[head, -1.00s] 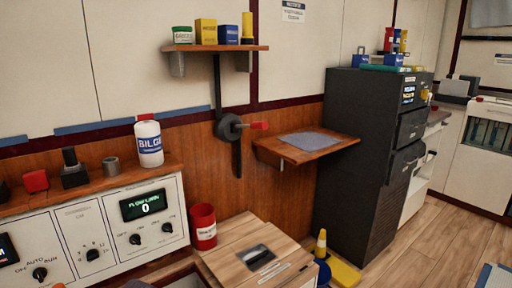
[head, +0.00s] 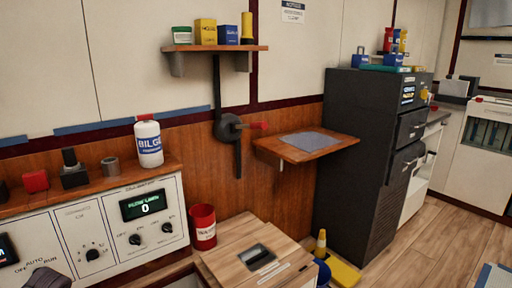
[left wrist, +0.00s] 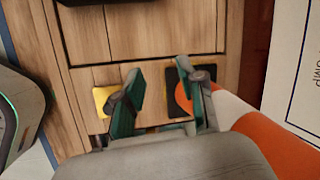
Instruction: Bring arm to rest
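My left gripper (left wrist: 160,78) shows in the left wrist view. Its two fingers with teal inner pads stand apart with nothing between them, over a wooden plank surface (left wrist: 150,48). In the head view only a dark grey piece (head: 48,279), probably part of my left arm, shows at the bottom left edge. My right gripper is in neither view.
In the left wrist view an orange and white curved object (left wrist: 262,137) lies close right of the fingers. The head view shows a control panel (head: 100,222), a red bin (head: 203,228), a wooden box (head: 225,262), and a black cabinet (head: 350,160). Floor at right is partly clear.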

